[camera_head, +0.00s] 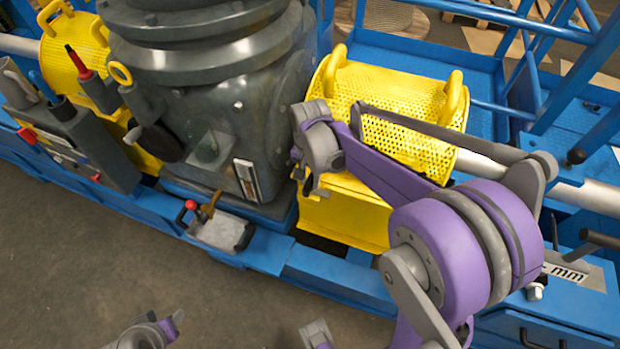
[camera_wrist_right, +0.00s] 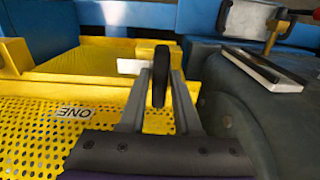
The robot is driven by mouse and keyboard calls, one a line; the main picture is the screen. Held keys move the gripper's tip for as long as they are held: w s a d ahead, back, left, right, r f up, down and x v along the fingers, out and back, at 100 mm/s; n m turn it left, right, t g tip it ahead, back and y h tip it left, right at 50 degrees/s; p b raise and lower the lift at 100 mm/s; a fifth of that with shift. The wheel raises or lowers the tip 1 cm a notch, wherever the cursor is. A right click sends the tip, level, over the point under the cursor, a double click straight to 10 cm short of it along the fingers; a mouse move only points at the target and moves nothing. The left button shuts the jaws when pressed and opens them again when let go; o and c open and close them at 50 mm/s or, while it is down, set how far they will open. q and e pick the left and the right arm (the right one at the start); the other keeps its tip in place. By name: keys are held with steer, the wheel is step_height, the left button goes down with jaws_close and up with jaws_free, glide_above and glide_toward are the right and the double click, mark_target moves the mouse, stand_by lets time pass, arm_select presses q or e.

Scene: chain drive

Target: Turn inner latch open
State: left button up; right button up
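The yellow perforated guard (camera_head: 385,90) covers the shaft right of the grey gearbox. My right gripper (camera_head: 308,180) reaches its left end, at the gearbox side. In the right wrist view, a dark upright lever (camera_wrist_right: 160,75), probably the inner latch, stands between the grey fingers of my right gripper (camera_wrist_right: 161,85), with a small pale plate (camera_wrist_right: 130,67) to its left. The fingers lie close to the lever on both sides; whether they touch it is unclear.
The grey gearbox (camera_head: 235,110) stands close left of my right gripper. A red-knobbed clamp (camera_head: 191,205) sits on the blue frame (camera_head: 340,275) in front. A second yellow guard (camera_head: 65,60) is at the far left. The floor (camera_head: 80,270) at lower left is clear.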

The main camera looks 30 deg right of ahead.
mark_target(310, 179)
steer(key=shift+o, duration=1.2)
steer(key=shift+r, duration=0.1)
step_height(310, 179, up, 11)
steer(key=p, duration=0.1)
steer(key=shift+f, duration=0.2)
steer(key=s+a+n+t+p, duration=0.2)
steer(key=s+n, duration=0.3)
steer(key=s, duration=0.3)
steer(key=s+a+f+n+t+p, duration=0.1)
steer(key=s+a+n+t+p, duration=0.2)
steer(key=s, duration=0.4)
steer(key=shift+s+a+f+n, duration=0.35)
steer(key=shift+a+n, duration=0.55)
steer(key=shift+n, duration=0.2)
